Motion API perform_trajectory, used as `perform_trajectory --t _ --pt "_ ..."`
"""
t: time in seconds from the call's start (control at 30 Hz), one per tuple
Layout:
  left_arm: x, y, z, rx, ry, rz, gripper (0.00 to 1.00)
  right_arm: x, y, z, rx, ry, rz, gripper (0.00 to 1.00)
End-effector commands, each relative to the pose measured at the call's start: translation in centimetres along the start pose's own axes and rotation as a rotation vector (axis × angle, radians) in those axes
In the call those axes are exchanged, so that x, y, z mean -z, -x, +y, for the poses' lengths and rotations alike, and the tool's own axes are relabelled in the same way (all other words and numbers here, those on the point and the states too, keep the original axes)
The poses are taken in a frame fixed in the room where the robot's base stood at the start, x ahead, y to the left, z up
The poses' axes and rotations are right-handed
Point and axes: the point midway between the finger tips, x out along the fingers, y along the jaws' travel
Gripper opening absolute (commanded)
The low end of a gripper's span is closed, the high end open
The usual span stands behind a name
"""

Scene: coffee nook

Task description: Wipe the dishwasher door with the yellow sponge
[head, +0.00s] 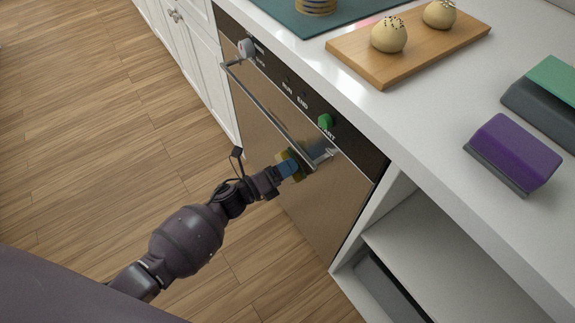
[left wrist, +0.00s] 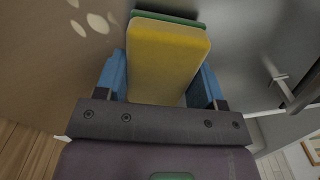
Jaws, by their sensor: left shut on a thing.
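The dishwasher door (head: 262,117) is a closed, shiny brownish front under the counter, with a long bar handle (head: 268,116) and a dark control strip above it. My left gripper (head: 288,168) is in front of the door's right part, close to the handle's right end. In the left wrist view, its two blue fingers (left wrist: 158,88) are shut on the yellow sponge (left wrist: 167,52), which has a green layer at its far side. That far side is at the door surface (left wrist: 50,60); I cannot tell if it touches. Pale spots (left wrist: 97,22) show on the door. My right gripper is not in view.
The white counter (head: 425,125) holds a wooden board (head: 420,48) with two buns, a purple sponge-like block (head: 514,152) and a green-and-grey one (head: 548,92). An open shelf (head: 440,250) is right of the dishwasher. The wooden floor (head: 90,120) at left is clear.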

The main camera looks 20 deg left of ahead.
Motion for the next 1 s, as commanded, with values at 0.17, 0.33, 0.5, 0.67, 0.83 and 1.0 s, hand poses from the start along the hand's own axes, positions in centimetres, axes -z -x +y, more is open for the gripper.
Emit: perform_trajectory --t 0.17,0.33,0.5,0.67,0.83,1.0 --pt "-0.1 1.6 0.0 -0.001 -0.002 -0.001 0.44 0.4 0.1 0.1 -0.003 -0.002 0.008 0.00" --pt "-0.1 3.0 0.0 -0.003 -0.002 -0.001 0.44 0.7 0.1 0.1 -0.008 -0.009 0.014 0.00" --pt "-0.1 4.3 0.1 -0.003 -0.002 -0.001 0.44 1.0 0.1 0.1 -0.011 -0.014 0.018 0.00" --pt "-0.1 4.9 0.1 -0.003 -0.002 -0.001 0.44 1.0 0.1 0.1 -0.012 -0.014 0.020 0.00" --pt "-0.1 5.0 0.1 -0.003 -0.001 -0.001 0.44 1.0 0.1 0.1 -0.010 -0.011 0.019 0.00" --pt "-0.1 5.1 0.1 -0.003 -0.001 -0.001 0.44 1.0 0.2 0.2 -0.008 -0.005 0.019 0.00"
